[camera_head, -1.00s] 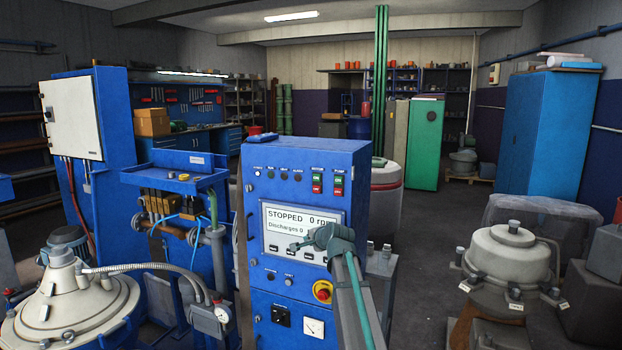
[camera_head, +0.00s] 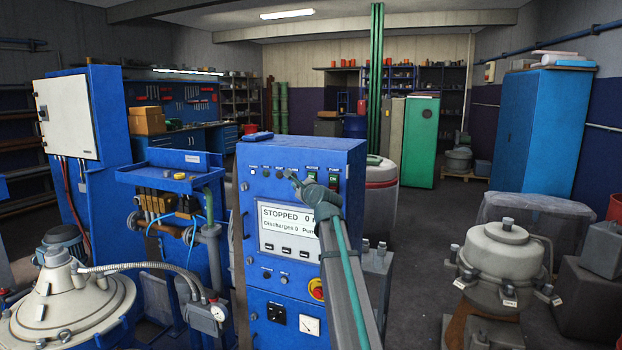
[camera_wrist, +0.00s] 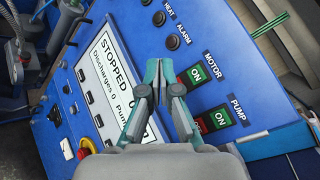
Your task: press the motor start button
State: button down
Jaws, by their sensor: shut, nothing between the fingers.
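The blue control panel (camera_head: 262,215) stands in front of me, its screen (camera_head: 278,230) reading "STOPPED". In the wrist view, the green motor ON button (camera_wrist: 197,73) sits under the MOTOR label, with a red button beside it, partly behind a finger. My gripper (camera_wrist: 161,70) is shut and empty, its tips overlapping the panel just left of the motor buttons in the picture. In the head view my gripper (camera_head: 295,182) is in front of the panel's upper part, next to the motor button (camera_head: 312,179). I cannot tell whether the tips touch the panel.
The green pump ON button (camera_wrist: 220,118) and its red button are close by. The heat and alarm lamps (camera_wrist: 171,42) are on the other side. A red emergency knob (camera_head: 317,289) is lower on the panel. A pale machine (camera_head: 505,250) stands to the right.

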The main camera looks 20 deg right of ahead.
jog(key=shift+w, duration=0.1)
jog(key=b, duration=0.4)
send_near(305, 175)
jog(key=w+a, duration=0.2)
jog(key=w, duration=0.1)
jog(key=shift+w+d+f, duration=0.25)
jog(key=shift+w+d, duration=0.2)
jog(key=shift+d, duration=0.1)
dwell(1.0)
jog(key=shift+w+d, duration=0.25)
jog(key=shift+w, duration=0.05)
jog(key=shift+w+d, duration=0.25)
jog(key=shift+d, duration=0.05)
dwell(1.0)
jog(key=shift+s+a, duration=0.1)
jog(key=shift+s+a+p, duration=0.45)
jog(key=shift+a+p, duration=0.05)
jog(key=shift+p, duration=0.1)
jog(key=shift+s+a, duration=0.1)
